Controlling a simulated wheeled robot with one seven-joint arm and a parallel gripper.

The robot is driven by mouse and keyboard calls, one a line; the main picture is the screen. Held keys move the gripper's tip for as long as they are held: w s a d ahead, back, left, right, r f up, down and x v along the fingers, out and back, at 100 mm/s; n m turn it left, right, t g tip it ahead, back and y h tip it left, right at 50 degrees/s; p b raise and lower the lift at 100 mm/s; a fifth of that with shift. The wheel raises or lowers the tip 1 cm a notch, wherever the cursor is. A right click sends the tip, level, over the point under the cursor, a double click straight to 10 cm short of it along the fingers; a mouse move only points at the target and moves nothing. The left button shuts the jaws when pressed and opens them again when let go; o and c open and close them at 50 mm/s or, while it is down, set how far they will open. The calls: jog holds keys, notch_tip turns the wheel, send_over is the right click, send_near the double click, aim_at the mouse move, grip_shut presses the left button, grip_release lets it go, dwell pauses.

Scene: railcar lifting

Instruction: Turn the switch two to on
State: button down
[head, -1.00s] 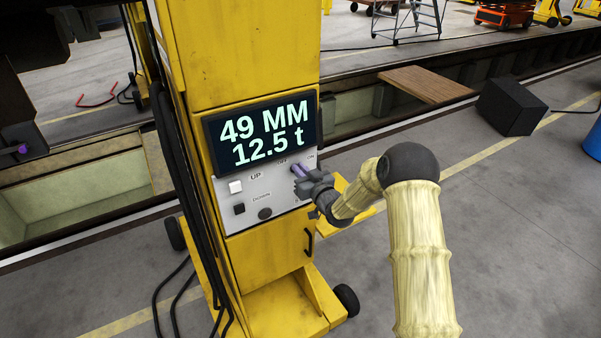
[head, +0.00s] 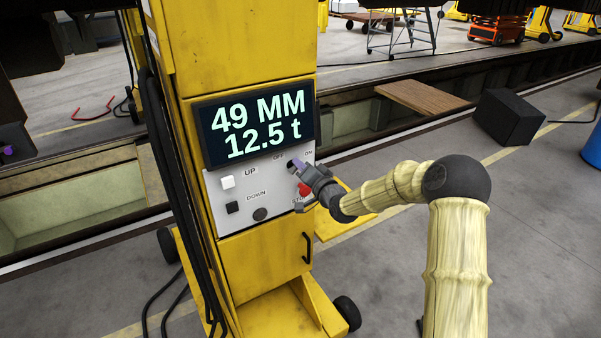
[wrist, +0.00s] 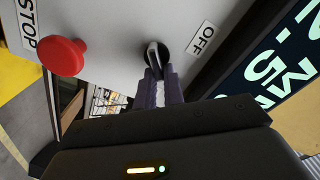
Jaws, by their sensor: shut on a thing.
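The switch (head: 291,164), a small dark rotary knob, is on the light grey control panel (head: 222,209) below the display, between the OFF label (head: 278,157) and the ON label (head: 309,153). In the wrist view its black round base and upright grey handle (wrist: 153,52) show beside the OFF label (wrist: 203,38). My gripper (head: 297,165) reaches it from the right, its purple-grey fingers (wrist: 158,85) shut on the handle. The fingers hide part of the switch, so its exact setting is unclear.
A red stop button (head: 305,189) sits just below my gripper, also large in the wrist view (wrist: 62,57). White UP (head: 228,182) and black DOWN (head: 232,207) buttons are at the panel's left. The display (head: 255,122) reads 49 MM, 12.5 t.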

jog(key=shift+d+f+m+b, duration=0.2)
jog(key=shift+m+b, duration=0.2)
jog(key=shift+m, duration=0.6)
jog(key=shift+a, duration=0.1)
jog(key=c, duration=1.5)
grip_release()
jog(key=b+v, duration=0.4)
jog(key=v, duration=1.3)
jog(key=shift+b, duration=0.35)
jog(key=shift+s, duration=0.1)
